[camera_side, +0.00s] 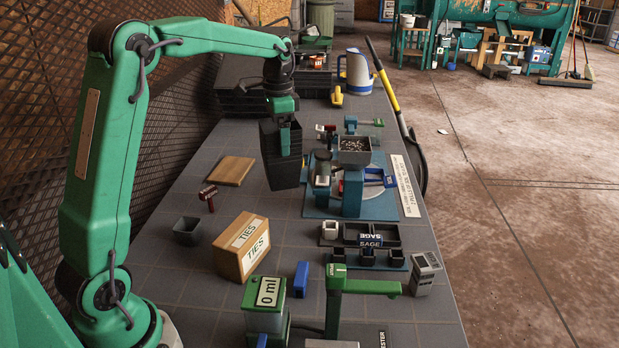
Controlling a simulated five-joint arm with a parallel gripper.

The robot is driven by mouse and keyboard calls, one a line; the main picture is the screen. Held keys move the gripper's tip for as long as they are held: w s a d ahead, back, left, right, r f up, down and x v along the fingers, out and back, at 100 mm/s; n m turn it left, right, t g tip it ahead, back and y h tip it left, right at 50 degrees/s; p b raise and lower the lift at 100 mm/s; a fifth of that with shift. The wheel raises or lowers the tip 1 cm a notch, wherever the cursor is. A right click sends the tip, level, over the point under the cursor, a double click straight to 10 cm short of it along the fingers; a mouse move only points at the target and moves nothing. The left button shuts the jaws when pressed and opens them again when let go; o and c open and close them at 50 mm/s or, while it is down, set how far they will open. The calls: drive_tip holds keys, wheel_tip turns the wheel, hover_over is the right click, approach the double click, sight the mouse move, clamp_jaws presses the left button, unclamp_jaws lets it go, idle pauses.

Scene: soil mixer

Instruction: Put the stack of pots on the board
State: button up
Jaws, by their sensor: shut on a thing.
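The stack of pots (279,173) is dark grey and nested, in the middle of the table. My gripper (285,140) points down from above and is shut on the stack near its rim. The stack is upright; I cannot tell whether its base touches the table. The board (230,170) is a flat tan wooden square lying to the left of the stack, with a small gap between them. Its top is bare.
A blue mixer base with a hopper (354,150) stands close right of the stack. A red-handled tool (208,196), a single grey pot (187,231) and a TIES box (241,247) are nearer the front. Dark trays (240,85) lie behind.

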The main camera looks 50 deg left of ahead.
drive_tip(key=a+n, duration=0.5)
drive_tip(key=a, duration=1.1)
drive_tip(key=shift+r, duration=0.2)
drive_tip(key=shift+a, duration=0.2)
drive_tip(key=s+a+f, duration=0.2)
drive_tip(key=a+f, duration=0.5)
drive_tip(key=a, duration=0.4)
drive_tip(key=shift+s, duration=0.25)
drive_tip(key=shift+a, duration=0.1)
drive_tip(key=shift+f, duration=2.05)
drive_tip(key=o, duration=1.3)
drive_tip(key=shift+f, duration=0.15)
drive_tip(key=shift+o, duration=0.2)
